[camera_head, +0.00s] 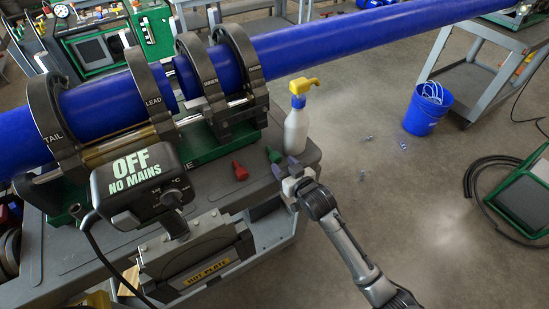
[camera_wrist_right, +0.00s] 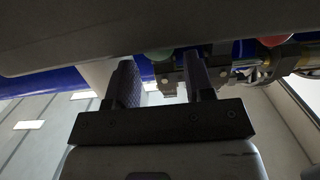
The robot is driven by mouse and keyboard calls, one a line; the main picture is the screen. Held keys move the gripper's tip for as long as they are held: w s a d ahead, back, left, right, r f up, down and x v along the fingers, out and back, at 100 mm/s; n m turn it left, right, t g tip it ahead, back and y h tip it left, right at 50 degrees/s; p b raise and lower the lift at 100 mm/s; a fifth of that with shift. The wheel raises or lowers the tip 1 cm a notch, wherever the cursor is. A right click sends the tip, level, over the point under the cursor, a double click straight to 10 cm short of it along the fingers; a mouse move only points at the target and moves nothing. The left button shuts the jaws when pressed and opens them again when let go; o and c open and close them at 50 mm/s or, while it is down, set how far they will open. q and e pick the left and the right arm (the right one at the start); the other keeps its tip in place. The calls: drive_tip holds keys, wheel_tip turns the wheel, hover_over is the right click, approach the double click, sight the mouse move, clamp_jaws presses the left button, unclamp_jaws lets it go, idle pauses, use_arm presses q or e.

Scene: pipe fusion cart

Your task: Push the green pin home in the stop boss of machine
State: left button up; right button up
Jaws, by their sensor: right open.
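The green pin (camera_head: 274,154) is a small tapered piece on the dark top of the cart, near its right corner. My right gripper (camera_head: 286,171) is just to the right of and below it in the head view, open and apart from it. In the right wrist view the open gripper (camera_wrist_right: 160,72) has nothing between its fingers, and a green round end (camera_wrist_right: 160,53) shows beyond the fingertips. The machine (camera_head: 180,140) holds blue pipe in dark clamps. I cannot make out the stop boss or how deep the pin sits. My left gripper is not in view.
A red pin (camera_head: 240,172) is left of the green one. A white spray bottle (camera_head: 296,130) with a yellow head stands close behind my right gripper. A control box (camera_head: 138,180) reading "OFF NO MAINS" is at the left front.

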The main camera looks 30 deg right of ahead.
sight(278, 160)
drive_tip(key=w, duration=0.1)
drive_tip(key=w+b, duration=0.1)
drive_tip(key=w, duration=0.1)
drive_tip(key=w+b, duration=0.1)
drive_tip(key=shift+w+d+f, duration=0.2)
drive_tip(key=shift+w+f, duration=0.2)
drive_tip(key=shift+w, duration=0.4)
drive_tip(key=shift+c, duration=0.8)
drive_tip(key=c, duration=0.5)
